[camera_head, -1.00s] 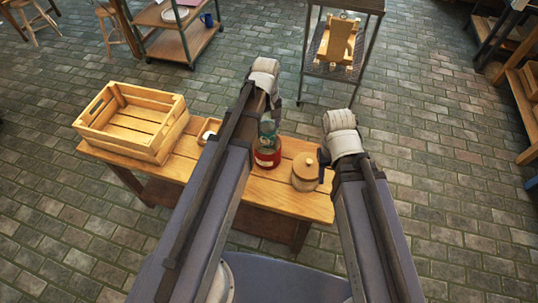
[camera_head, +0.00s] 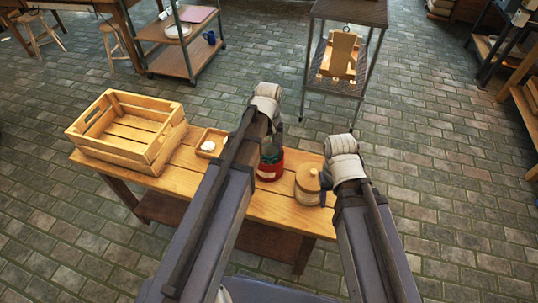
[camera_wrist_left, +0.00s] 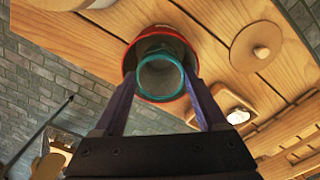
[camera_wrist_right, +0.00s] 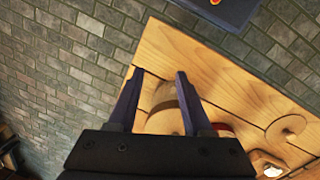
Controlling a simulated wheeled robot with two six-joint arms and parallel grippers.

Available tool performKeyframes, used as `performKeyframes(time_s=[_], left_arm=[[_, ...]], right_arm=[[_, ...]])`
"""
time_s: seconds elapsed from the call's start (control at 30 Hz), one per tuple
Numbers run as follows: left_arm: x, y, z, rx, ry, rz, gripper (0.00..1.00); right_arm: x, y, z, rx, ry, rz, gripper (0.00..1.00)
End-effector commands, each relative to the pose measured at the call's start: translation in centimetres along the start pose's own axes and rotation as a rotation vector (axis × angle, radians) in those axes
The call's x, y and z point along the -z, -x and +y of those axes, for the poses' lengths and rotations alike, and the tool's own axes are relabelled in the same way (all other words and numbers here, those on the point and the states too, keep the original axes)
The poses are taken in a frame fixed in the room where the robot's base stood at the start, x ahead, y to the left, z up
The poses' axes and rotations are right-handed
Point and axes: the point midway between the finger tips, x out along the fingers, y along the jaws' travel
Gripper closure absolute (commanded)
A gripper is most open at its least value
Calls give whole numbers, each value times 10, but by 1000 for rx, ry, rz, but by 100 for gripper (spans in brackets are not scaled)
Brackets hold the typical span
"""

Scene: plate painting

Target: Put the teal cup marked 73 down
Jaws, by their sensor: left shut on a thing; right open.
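My left gripper (camera_wrist_left: 160,84) is shut on the teal cup (camera_wrist_left: 160,62), whose round rim shows between the fingers in the left wrist view. The cup also shows in the head view (camera_head: 271,152), partly behind my left arm. A red pot (camera_head: 269,171) stands on the wooden table; in the left wrist view the cup overlaps the pot's red rim (camera_wrist_left: 131,57). I cannot tell whether the cup is above or inside the pot. The number on the cup is not readable. My right gripper (camera_wrist_right: 160,72) is open and empty, near the beige lidded jar (camera_head: 308,183).
A slatted wooden crate (camera_head: 150,108) stands on the table's left end. A small tray with a white thing (camera_head: 207,146) is next to it. A flat disc with a knob (camera_wrist_left: 255,46) lies on the table (camera_head: 285,207). A metal rack (camera_head: 350,12) stands beyond.

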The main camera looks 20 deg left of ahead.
Motion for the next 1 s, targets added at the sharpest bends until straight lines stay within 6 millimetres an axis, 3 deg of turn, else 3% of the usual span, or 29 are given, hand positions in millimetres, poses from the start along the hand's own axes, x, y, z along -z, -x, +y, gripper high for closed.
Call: performKeyframes(time_s=[0.03, 0.17, 0.6, 0.63, 0.73, 1.0], left_arm=[[0, -14, 0, 0, 0, 0, 100], [0, -27, 0, 0, 0, 0, 100], [0, -30, 0, 0, 0, 0, 100], [0, -28, 0, 0, 0, 0, 23], [0, -28, 0, 0, 0, 0, 14], [0, -27, 0, 0, 0, 0, 14]], right_arm=[[1, -13, -1, 0, 0, 0, 50], [2, -27, -2, 0, 0, 0, 50], [2, -30, -3, 0, 0, 0, 50], [2, -28, -3, 0, 0, 0, 50], [2, -28, -3, 0, 0, 0, 50], [2, -27, -3, 0, 0, 0, 50]])
